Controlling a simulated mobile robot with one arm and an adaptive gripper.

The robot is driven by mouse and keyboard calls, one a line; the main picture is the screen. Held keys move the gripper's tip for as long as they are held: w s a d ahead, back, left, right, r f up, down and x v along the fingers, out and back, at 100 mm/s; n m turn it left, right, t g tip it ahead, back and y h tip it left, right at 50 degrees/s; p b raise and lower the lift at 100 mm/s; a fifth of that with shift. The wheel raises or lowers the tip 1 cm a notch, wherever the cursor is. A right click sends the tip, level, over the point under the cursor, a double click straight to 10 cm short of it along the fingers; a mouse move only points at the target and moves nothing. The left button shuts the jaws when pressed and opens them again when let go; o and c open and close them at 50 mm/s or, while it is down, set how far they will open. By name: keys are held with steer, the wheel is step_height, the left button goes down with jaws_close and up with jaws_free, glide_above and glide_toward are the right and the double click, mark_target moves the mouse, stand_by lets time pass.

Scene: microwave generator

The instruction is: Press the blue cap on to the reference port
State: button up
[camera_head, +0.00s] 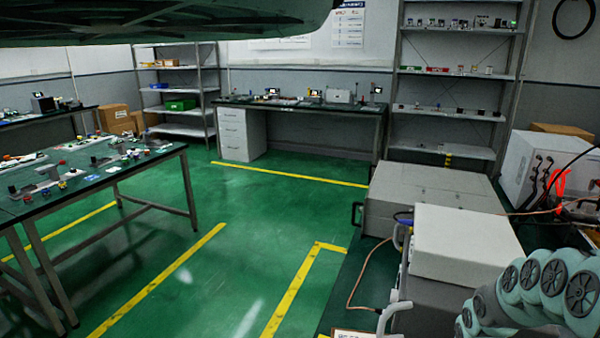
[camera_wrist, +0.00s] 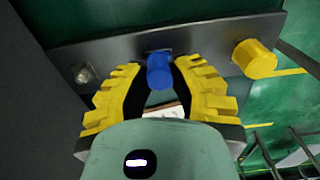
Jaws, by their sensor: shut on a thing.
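In the wrist view, the blue cap (camera_wrist: 159,72) is between the yellow-padded fingers of my gripper (camera_wrist: 160,80), which is shut on it. The cap is at the front of a dark metal panel (camera_wrist: 120,50), near the middle. A yellow cap (camera_wrist: 254,58) is on the same panel to the right, and a bare metal connector (camera_wrist: 84,74) is to the left. I cannot tell whether the blue cap is seated on its port, as the cap covers it. In the head view, my gripper does not show; only part of my arm is at the lower right.
In the head view, a white-topped cabinet (camera_head: 460,240) with white handles stands beside a larger grey box (camera_head: 425,190). A brown cable (camera_head: 358,280) hangs at its left. A workbench (camera_head: 150,160) with small parts stands at the left. The green floor (camera_head: 180,265) between is clear.

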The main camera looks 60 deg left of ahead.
jaws_close()
steer(key=shift+r, duration=0.15)
steer(key=shift+r+p, duration=2.5)
steer(key=shift+r, duration=0.4)
steer(key=shift+w, duration=0.1)
